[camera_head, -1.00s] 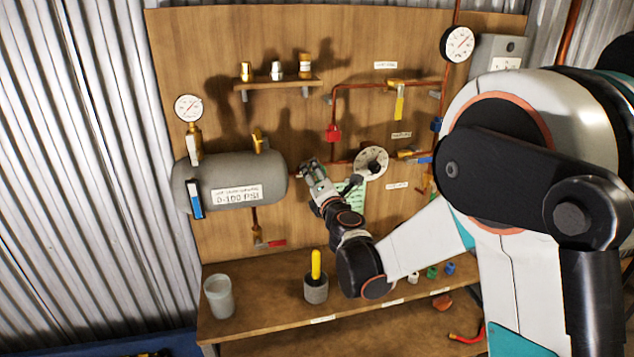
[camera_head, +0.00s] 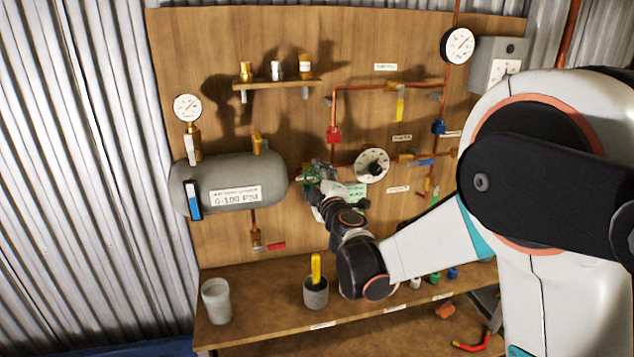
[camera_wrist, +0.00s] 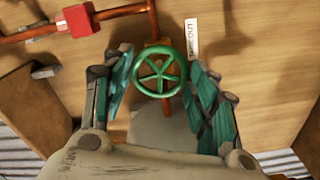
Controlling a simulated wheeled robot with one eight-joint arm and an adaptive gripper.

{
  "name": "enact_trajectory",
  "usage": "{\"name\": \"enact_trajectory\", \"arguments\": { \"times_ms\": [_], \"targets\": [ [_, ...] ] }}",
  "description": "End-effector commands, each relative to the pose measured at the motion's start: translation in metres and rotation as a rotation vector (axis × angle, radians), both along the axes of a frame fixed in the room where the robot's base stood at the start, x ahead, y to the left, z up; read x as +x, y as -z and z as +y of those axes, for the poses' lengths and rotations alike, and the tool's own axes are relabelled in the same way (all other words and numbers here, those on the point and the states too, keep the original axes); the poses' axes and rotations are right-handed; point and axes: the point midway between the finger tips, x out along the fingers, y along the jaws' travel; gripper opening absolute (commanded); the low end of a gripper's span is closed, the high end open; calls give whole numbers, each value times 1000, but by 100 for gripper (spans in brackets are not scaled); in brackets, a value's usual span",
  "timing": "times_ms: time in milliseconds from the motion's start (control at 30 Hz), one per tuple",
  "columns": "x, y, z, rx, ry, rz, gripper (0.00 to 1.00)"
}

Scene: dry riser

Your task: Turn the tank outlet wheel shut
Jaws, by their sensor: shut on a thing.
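The tank outlet wheel (camera_wrist: 160,73) is a green spoked handwheel on a copper pipe, centred between my fingers in the wrist view. In the head view a bit of its green (camera_head: 306,175) shows just right of the grey tank (camera_head: 235,182), partly hidden by my gripper. My gripper (camera_head: 313,177) is shut on the wheel, with one green-padded finger on each side of it in the wrist view. Exact contact at the rim is hard to make out. A white label (camera_wrist: 191,38) stands beside the wheel.
A white round dial (camera_head: 372,165) sits close right of my gripper. A red block (camera_head: 333,134) on the copper pipe is above it. Below, the shelf carries a grey cup (camera_head: 217,301) and a pot with a yellow handle (camera_head: 316,268).

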Motion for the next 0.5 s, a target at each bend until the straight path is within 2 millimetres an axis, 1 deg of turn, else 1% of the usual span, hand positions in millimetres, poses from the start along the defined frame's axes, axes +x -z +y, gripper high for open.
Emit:
{"name": "enact_trajectory", "arguments": {
  "times_ms": [200,500],
  "targets": [
    [0,1,-1,118,1,34,30],
    [0,1,-1,196,1,57,30]
  ]
}}
